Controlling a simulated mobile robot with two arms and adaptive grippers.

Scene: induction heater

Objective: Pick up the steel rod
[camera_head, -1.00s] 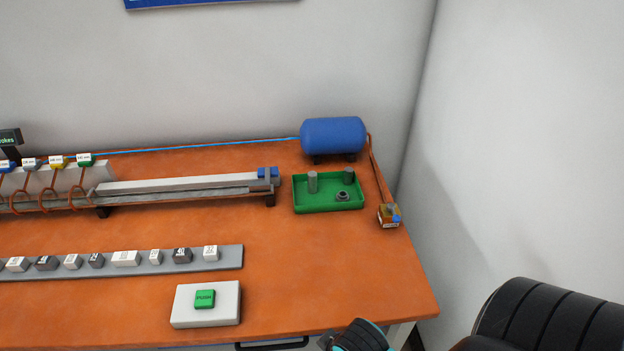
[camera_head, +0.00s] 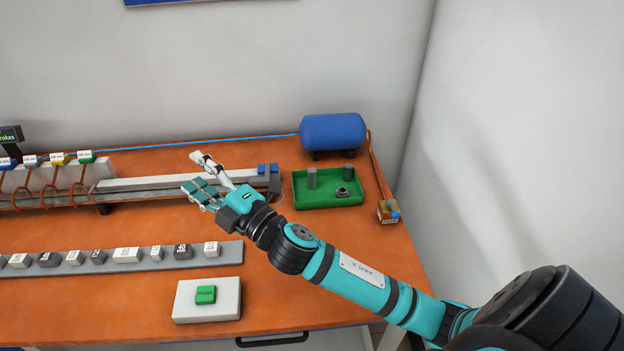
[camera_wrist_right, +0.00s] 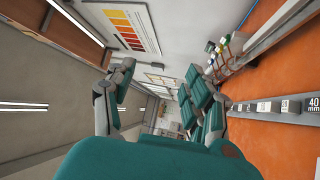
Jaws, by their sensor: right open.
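In the head view, a green tray (camera_head: 328,202) stands at the right of the orange table. I cannot tell for certain which is the steel rod. My right gripper (camera_head: 197,175) is open and empty, over the table left of the tray, in front of the long rail. Its open fingers also show in the right wrist view (camera_wrist_right: 160,105). My left gripper is not in view.
The long grey rail (camera_head: 180,182) runs along the back of the table. A blue tank (camera_head: 333,131) stands behind the tray, and a small box (camera_head: 388,212) right of it. Labelled blocks sit on a grey strip (camera_head: 225,252). A green push button (camera_head: 206,295) is at the front.

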